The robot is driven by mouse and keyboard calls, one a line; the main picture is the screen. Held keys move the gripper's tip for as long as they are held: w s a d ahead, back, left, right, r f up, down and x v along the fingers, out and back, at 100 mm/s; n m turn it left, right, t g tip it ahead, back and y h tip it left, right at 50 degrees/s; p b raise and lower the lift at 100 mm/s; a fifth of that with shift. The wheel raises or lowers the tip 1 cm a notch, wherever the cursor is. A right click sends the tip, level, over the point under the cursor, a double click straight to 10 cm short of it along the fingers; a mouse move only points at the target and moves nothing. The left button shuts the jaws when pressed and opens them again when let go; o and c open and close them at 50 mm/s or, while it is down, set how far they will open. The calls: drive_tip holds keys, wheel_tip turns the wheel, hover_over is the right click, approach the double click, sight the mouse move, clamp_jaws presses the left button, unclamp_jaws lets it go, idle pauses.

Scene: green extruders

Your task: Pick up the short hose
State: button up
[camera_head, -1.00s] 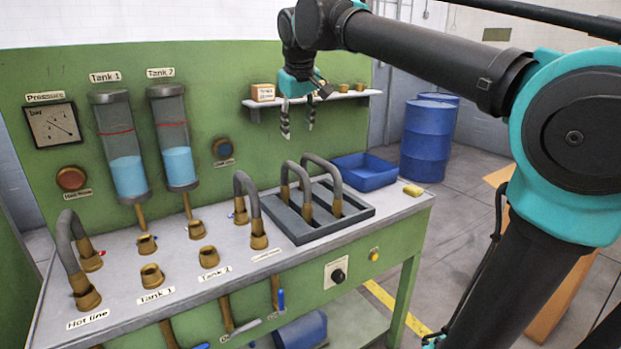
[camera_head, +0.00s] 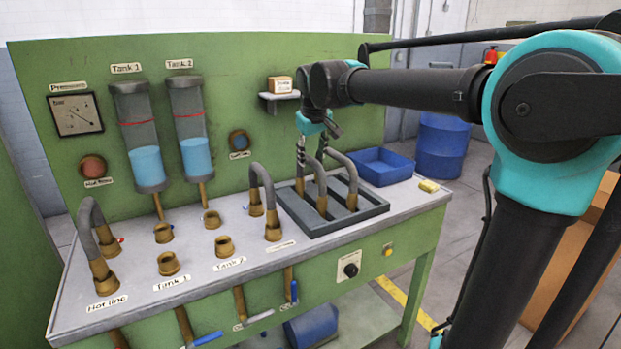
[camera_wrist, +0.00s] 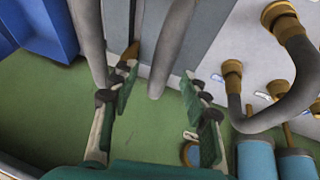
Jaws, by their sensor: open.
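Two grey bent hoses with brass ends stand in the dark tray (camera_head: 352,224): a left one (camera_head: 312,170) and a right one (camera_head: 345,165). I cannot tell for sure which is the short hose. My gripper (camera_head: 311,158) is open, fingers down, just above and behind the left tray hose. In the wrist view my gripper (camera_wrist: 160,82) has its fingers spread, with one grey hose (camera_wrist: 172,45) in line with the gap. The other hose (camera_wrist: 88,40) is beside the left finger. Contact is not clear.
Another bent hose (camera_head: 262,185) stands left of the tray, and one (camera_head: 90,225) at the hot line. Several brass sockets, a blue bin (camera_head: 381,167) and a yellow block (camera_head: 428,186) are on the bench. The green back panel (camera_head: 240,110) stands behind my gripper.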

sight(311, 158)
drive_tip(key=shift+x, duration=1.75)
drive_tip(key=shift+a, duration=0.1)
clamp_jaws()
